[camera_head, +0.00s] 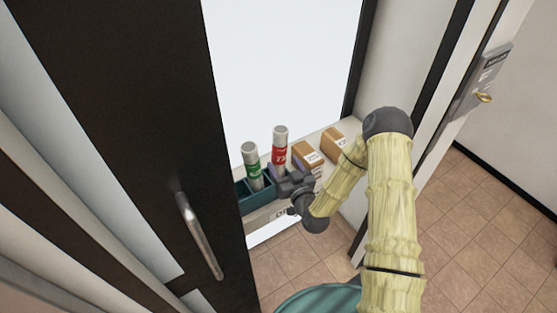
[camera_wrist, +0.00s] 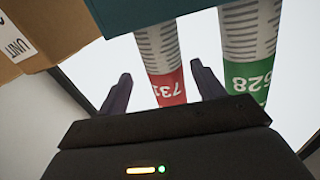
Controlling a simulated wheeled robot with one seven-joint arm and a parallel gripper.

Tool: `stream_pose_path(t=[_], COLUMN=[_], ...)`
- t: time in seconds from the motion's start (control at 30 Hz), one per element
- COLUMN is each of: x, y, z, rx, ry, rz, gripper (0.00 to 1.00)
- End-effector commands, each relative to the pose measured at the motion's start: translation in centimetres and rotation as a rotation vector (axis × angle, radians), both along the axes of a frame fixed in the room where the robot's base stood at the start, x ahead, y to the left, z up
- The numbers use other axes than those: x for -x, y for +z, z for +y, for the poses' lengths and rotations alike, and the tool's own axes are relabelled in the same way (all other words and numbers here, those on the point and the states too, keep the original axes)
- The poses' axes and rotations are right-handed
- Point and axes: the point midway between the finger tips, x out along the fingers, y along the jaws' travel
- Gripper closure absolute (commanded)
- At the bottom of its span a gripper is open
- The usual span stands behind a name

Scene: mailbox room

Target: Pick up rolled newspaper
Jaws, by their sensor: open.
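Two rolled newspapers stand upright in a teal holder (camera_head: 250,203) on the sill. One has a green band (camera_head: 252,166) and stands to the left. The other has a red band (camera_head: 280,148) and stands to the right, its lower part partly hidden by my gripper (camera_head: 284,184). In the wrist view, the red-banded roll (camera_wrist: 162,62) shows between the two spread fingers of my gripper (camera_wrist: 161,72). I cannot tell whether they touch it. The green-banded roll (camera_wrist: 248,50) is outside the right finger. The teal holder (camera_wrist: 140,12) shows at the top edge.
Two cardboard boxes (camera_head: 307,154) (camera_head: 333,144) sit on the sill right of the newspapers; one also shows in the wrist view (camera_wrist: 40,28). A dark door with a metal handle (camera_head: 200,238) stands at left. The tiled floor (camera_head: 500,235) at right is clear.

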Motion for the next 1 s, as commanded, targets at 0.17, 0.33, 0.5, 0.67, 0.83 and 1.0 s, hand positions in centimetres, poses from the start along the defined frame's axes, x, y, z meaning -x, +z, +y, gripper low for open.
stream_pose_path(t=[0.17,0.33,0.5,0.67,0.83,1.0], x=[-0.1,-1.4,-3.5,-4.4,-4.5,-4.5], y=[0.1,0.4,0.3,0.1,0.1,0.1], z=[0.1,1.0,2.2,2.7,2.7,2.7], rx=[0.000,-0.001,0.000,0.000,0.000,0.000], ry=[0.000,0.001,0.000,0.000,0.000,0.000], rz=[-0.001,-0.003,-0.003,0.000,0.000,-0.001], gripper=[0.32,0.32,0.32,0.32,0.32,0.32])
